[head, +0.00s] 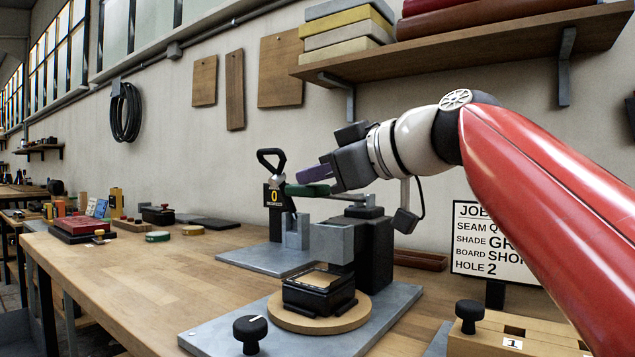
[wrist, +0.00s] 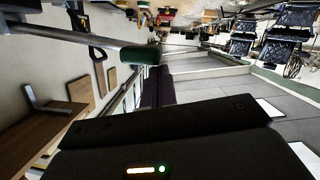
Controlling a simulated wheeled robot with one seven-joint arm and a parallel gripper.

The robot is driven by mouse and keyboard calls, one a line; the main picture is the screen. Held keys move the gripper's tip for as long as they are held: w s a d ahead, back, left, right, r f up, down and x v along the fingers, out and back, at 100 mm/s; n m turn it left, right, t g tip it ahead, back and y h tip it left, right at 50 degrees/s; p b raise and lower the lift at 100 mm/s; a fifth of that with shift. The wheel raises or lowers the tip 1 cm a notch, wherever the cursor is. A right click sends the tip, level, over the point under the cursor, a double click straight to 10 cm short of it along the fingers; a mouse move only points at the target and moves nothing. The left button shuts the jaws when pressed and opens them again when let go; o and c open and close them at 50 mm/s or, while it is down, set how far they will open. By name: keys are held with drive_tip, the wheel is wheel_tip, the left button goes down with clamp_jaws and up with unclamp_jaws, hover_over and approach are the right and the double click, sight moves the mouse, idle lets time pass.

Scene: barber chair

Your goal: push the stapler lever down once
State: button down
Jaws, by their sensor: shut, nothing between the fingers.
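A lever, a grey bar with a dark green grip (head: 306,190), reaches left from the top of a dark stapler-like press (head: 374,250). The grip also shows in the wrist view (wrist: 140,54) on its grey bar (wrist: 75,45). The lever looks raised and roughly level. My gripper (head: 303,175) is shut and empty, its purple fingers just above the green grip. The fingers also show in the wrist view (wrist: 151,92), beside the grip. I cannot tell whether they touch it. A sign (head: 273,196) reading 0 hangs behind the grip.
A black loop handle (head: 270,158) stands just left of my fingertips. In front, a black box (head: 318,294) sits on a round wooden disc (head: 292,320) on a metal plate with a black knob (head: 250,334). A job board (head: 490,245) stands right. The front left bench is clear.

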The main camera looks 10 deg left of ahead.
drive_tip(key=v, duration=0.9)
idle(0.5)
